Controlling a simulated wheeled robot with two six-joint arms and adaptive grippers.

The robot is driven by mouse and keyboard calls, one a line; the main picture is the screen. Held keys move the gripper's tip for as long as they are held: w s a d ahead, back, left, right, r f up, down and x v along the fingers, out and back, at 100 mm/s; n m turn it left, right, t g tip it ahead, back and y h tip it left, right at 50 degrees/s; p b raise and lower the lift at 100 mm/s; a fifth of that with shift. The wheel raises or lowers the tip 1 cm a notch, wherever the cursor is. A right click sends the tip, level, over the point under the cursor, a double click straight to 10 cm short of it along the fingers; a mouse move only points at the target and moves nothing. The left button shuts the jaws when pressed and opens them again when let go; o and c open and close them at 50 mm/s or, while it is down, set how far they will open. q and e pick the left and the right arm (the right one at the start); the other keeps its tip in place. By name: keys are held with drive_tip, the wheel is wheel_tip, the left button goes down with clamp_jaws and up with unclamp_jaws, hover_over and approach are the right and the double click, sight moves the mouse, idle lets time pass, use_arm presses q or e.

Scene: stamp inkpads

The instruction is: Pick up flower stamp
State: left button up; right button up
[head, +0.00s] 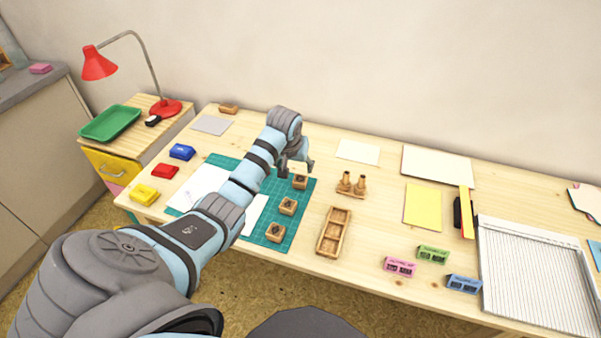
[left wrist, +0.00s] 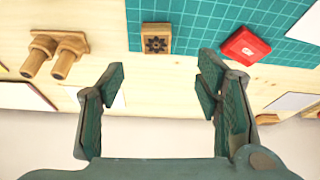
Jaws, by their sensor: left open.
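The flower stamp (left wrist: 157,38), a small wooden block with a dark flower pattern on its face, lies at the edge of the green cutting mat (left wrist: 190,20) in the left wrist view. In the head view it appears to be the farthest of the wooden block stamps (head: 299,182), just below my left gripper (head: 298,165). In the left wrist view my left gripper (left wrist: 162,82) is open and empty. The stamp is beyond the fingertips, between their lines and not touching them. My right gripper is in neither view.
Two more block stamps (head: 287,206) stand nearer on the mat. Handled wooden stamps (head: 351,184) and a wooden tray (head: 320,241) are to the right. A red inkpad (left wrist: 245,45) lies on the mat. My left arm hides part of the mat.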

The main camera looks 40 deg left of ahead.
sight(300, 179)
use_arm(q)
drive_tip(key=b+x, duration=0.1)
drive_tip(key=x, duration=0.2)
drive_tip(key=b+x, duration=0.1)
drive_tip(key=x, duration=0.2)
drive_tip(key=b+x, duration=0.2)
drive_tip(key=x, duration=0.2)
drive_tip(key=shift+d, duration=0.3)
drive_tip(key=shift+c, duration=0.4)
drive_tip(key=shift+r, duration=0.1)
drive_tip(key=c, duration=1)
drive_tip(key=shift+r, duration=0.1)
drive_tip(key=shift+r+p, duration=0.35)
drive_tip(key=shift+p, duration=0.05)
wheel_tip(300, 179, up, 19)
drive_tip(key=p, duration=0.4)
drive_tip(key=o, duration=0.4)
drive_tip(key=c, duration=0.4)
